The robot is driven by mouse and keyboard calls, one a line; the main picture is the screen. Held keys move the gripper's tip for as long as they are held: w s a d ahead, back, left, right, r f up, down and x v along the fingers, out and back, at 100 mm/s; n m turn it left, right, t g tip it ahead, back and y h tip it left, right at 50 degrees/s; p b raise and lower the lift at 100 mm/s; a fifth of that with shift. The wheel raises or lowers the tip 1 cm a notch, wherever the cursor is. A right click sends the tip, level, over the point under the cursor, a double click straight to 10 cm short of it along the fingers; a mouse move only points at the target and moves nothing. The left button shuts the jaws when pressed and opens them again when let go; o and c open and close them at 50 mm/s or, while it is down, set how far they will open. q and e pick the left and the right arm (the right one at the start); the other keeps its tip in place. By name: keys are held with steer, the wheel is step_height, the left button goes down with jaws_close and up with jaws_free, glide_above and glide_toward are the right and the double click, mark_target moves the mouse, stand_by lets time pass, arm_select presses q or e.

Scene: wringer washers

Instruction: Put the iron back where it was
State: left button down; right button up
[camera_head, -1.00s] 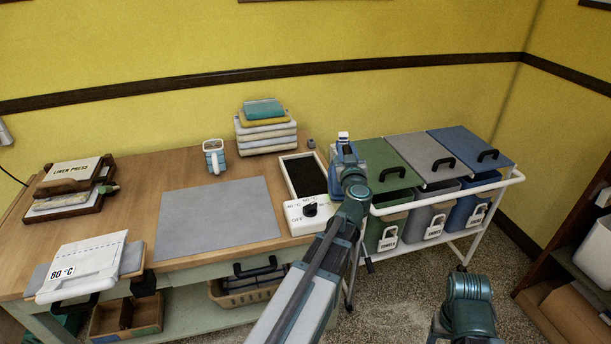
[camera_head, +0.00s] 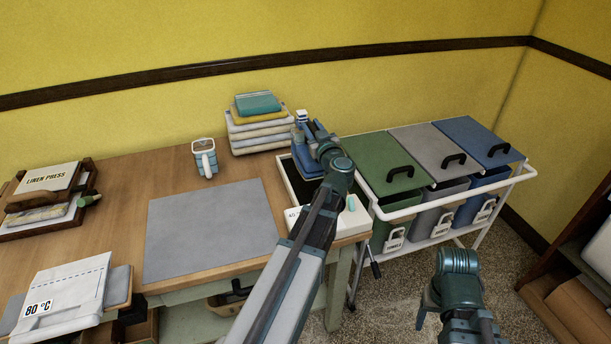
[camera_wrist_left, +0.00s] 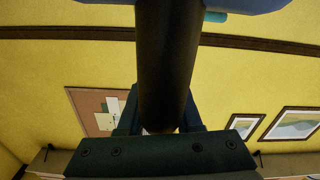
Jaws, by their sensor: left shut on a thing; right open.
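My left gripper (camera_head: 308,132) is shut on the dark handle (camera_wrist_left: 165,65) of the iron, which fills the middle of the left wrist view. The blue iron (camera_head: 303,146) shows only in part in the head view, behind my gripper and wrist, over the far end of the iron rest. The rest (camera_head: 287,178) is a pale-framed tray with a dark bed and a white control box at its near end. My arm covers much of the rest and box, so I cannot tell whether the iron touches the bed. My right gripper (camera_head: 426,308) is open and empty, low at the front right.
A grey mat (camera_head: 210,230) lies left of the rest. A cart with lidded bins (camera_head: 385,165) adjoins the table's right side.

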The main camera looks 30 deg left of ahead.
mark_target(320, 169)
arm_select(q)
step_height(320, 169, down, 6)
steer(key=b, duration=0.6)
steer(key=shift+f, duration=0.1)
steer(key=shift+f+b, duration=1.8)
steer(key=shift+b, duration=0.2)
steer(key=shift+f, duration=0.15)
steer(key=c, duration=0.6)
jaws_free()
steer(key=shift+d, duration=0.1)
steer(key=v, duration=1.2)
steer(key=shift+s, duration=0.1)
